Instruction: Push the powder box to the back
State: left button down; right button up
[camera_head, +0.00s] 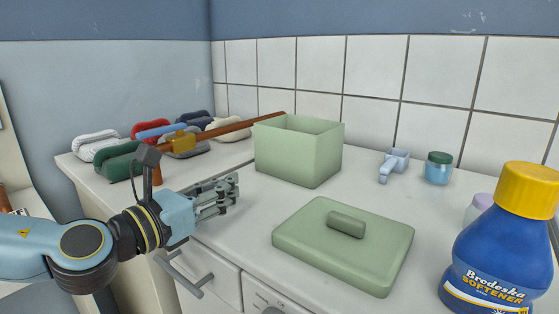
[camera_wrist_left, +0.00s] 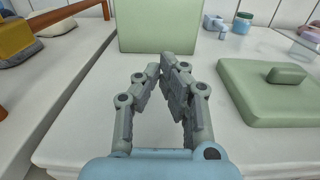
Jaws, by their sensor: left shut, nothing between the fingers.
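The powder box (camera_head: 299,155) is a pale green open-topped box standing upright on the white counter, near the middle of the head view. Its front wall also shows at the top of the left wrist view (camera_wrist_left: 160,28). Its matching green lid (camera_head: 343,243) with a handle lies flat on the counter, in front and to the right of the box. My left gripper (camera_head: 232,190) is shut and empty. It is over the counter's front edge area, in front and to the left of the box, apart from it. My right gripper is not in view.
A blue softener bottle (camera_head: 503,247) with a yellow cap stands at the right front. A scoop (camera_head: 393,165) and a teal-lidded jar (camera_head: 438,168) stand right of the box. Rolled cloths (camera_head: 118,160) and a brown bar lie at the left. A tiled wall (camera_head: 372,67) bounds the back.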

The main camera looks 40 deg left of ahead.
aim_at(284, 159)
pick_arm(q)
jog(key=shift+w, duration=1.1)
jog(key=w, duration=0.3)
jog(key=w+a, duration=0.1)
jog(key=w, duration=0.6)
jog(key=shift+w+a, duration=0.25)
jog(key=shift+w, duration=0.15)
jog(key=shift+w+f, duration=0.1)
jog(key=shift+w, duration=0.35)
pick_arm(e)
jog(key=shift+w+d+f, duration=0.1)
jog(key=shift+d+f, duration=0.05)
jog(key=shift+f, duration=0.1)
pick_arm(q)
jog(key=w+p, duration=0.1)
jog(key=w, duration=0.1)
jog(key=w+p, duration=0.1)
jog(key=w, duration=0.1)
jog(key=w+a+r+p, duration=0.1)
jog(key=w, duration=0.1)
jog(key=shift+w, duration=0.1)
jog(key=w, duration=0.5)
jog(key=w+f+p, duration=0.1)
jog(key=w, duration=0.2)
jog(key=shift+a, duration=0.4)
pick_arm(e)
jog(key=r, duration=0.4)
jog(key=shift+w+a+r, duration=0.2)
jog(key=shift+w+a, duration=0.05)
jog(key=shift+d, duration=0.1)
